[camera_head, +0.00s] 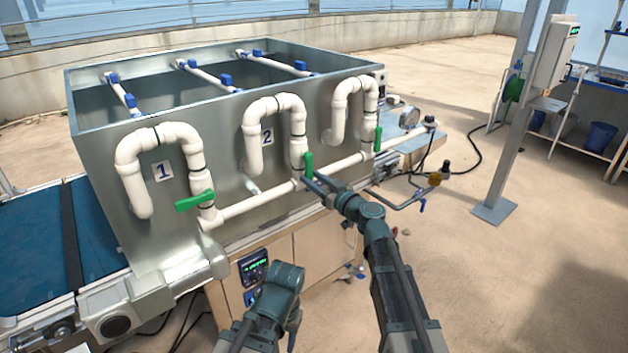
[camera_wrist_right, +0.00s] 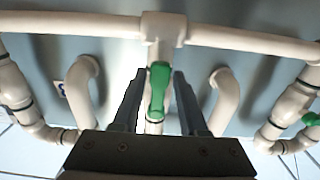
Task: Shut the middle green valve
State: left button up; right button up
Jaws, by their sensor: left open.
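The middle green valve (camera_head: 308,165) sits on the white pipe by the label 2. Its handle stands upright, in line with its pipe. My right gripper (camera_head: 316,183) is right at it. In the right wrist view the green handle (camera_wrist_right: 158,88) lies between the two dark fingers of my right gripper (camera_wrist_right: 156,100), with a gap on each side. The fingers are open; contact is not visible. My left gripper (camera_head: 293,322) is low in front of the cabinet, away from the valves, with its fingers hardly visible.
The left green valve (camera_head: 195,201) has its handle across its pipe; the right green valve (camera_head: 378,139) stands upright. White pipes (camera_head: 250,204) run along the metal tank (camera_head: 228,157). A blue conveyor (camera_head: 35,235) is at left. Open floor lies at right.

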grip_shut()
dwell(1.1)
